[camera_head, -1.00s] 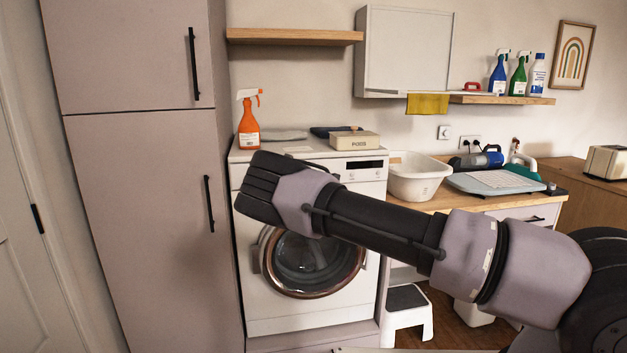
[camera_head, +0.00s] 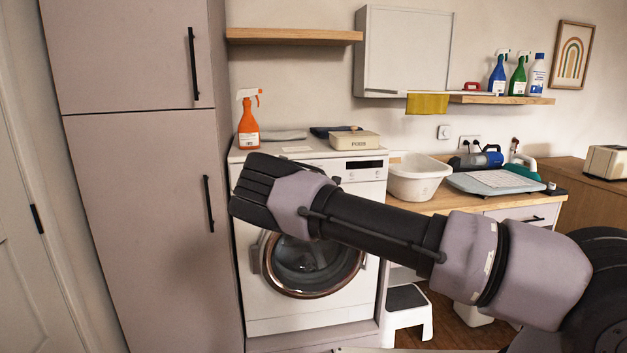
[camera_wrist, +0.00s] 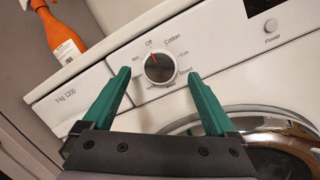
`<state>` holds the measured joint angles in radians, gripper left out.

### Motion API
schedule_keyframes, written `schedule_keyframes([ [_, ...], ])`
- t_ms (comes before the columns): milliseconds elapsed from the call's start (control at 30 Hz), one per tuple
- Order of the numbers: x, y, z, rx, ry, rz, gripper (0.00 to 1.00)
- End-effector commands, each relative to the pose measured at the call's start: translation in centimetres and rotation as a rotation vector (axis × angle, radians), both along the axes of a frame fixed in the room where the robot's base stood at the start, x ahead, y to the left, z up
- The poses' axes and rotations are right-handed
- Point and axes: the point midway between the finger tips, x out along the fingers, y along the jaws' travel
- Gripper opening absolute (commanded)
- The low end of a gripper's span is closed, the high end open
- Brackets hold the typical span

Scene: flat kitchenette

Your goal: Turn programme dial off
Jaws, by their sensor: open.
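The washing machine (camera_head: 305,315) is white, with a round glass door. Its programme dial (camera_wrist: 158,67) shows in the wrist view as a dark round knob in a pale ring, with printed labels around it. "Off" stands above the dial, "Cotton" at its upper right. A red mark on the knob points up and slightly left, close to "Off". My gripper (camera_wrist: 156,97) has two green fingers, open, one to each side of the dial and below it in the picture; I cannot tell whether they touch the panel. In the head view my arm hides the dial.
A power button (camera_wrist: 271,25) sits right of the dial. An orange spray bottle (camera_head: 248,119) and a pods box (camera_head: 354,140) stand on the machine. A tall cabinet (camera_head: 150,230) stands close at the left. A step stool (camera_head: 408,298) is at the lower right.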

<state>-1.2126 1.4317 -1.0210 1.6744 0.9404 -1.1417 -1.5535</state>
Motion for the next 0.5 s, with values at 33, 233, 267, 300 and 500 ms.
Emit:
schedule_keyframes([
  [33,-1.0,-0.3,-0.2,-0.003,0.002,-0.001,0.92],
  [233,-5.0,-1.4,-0.9,-0.002,0.001,-0.001,0.92],
  [267,-5.5,-1.5,-1.0,-0.002,0.001,-0.001,0.92],
  [300,-6.1,-1.8,-1.1,-0.003,0.001,-0.001,0.92],
  [500,-8.2,-2.4,-1.5,-0.002,0.000,-0.001,0.92],
])
